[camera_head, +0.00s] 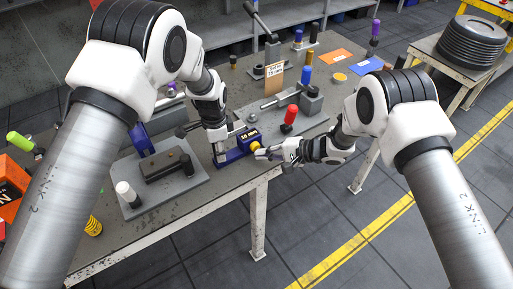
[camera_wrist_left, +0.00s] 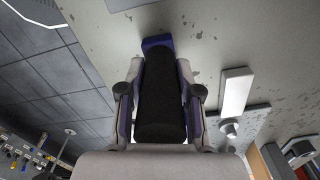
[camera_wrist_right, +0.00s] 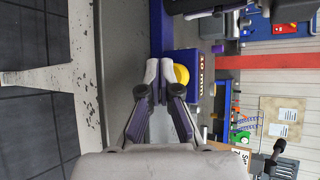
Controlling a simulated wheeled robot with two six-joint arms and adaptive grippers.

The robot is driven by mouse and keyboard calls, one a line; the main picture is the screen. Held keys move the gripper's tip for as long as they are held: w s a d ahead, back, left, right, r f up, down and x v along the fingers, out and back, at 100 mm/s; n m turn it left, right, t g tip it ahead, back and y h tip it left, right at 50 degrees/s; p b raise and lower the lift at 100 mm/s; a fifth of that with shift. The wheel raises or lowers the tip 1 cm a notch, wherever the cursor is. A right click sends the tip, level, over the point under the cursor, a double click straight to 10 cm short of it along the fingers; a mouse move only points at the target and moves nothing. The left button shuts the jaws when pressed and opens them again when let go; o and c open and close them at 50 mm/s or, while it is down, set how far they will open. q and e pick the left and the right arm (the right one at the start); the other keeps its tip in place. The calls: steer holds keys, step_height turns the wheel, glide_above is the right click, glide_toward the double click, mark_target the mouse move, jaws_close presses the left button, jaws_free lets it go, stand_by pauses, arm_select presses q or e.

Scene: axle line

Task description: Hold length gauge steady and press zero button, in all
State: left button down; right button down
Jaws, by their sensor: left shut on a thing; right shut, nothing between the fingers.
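The length gauge is blue with a black grip (camera_wrist_left: 158,110). Its blue body (camera_head: 248,137) lies near the bench's front edge, and it also shows in the right wrist view (camera_wrist_right: 160,35). A yellow round button (camera_head: 255,146) faces right on the body; it shows beside my right fingertips in the right wrist view (camera_wrist_right: 182,75). My left gripper (camera_head: 219,156) is shut on the gauge, its fingers on either side of the black grip. My right gripper (camera_head: 261,154) is shut and empty, its tips right at the button. I cannot tell whether they touch it.
Left of the gauge is a grey plate with a dark block (camera_head: 163,163) and a white-capped post (camera_head: 127,193). Behind it stand a red-capped post (camera_head: 290,117) and a grey fixture plate (camera_head: 270,127). An orange box (camera_head: 12,182) is at far left. Floor is open in front.

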steer(key=shift+w+a, duration=0.3)
steer(key=shift+w, duration=0.1)
stand_by(0.8)
steer(key=shift+s+d, duration=0.55)
steer(key=shift+s, duration=0.2)
steer(key=s+d, duration=0.1)
steer(key=s, duration=0.1)
steer(key=s+d, duration=0.2)
stand_by(0.6)
stand_by(0.4)
arm_select(q)
steer(key=c, duration=0.7)
jaws_free()
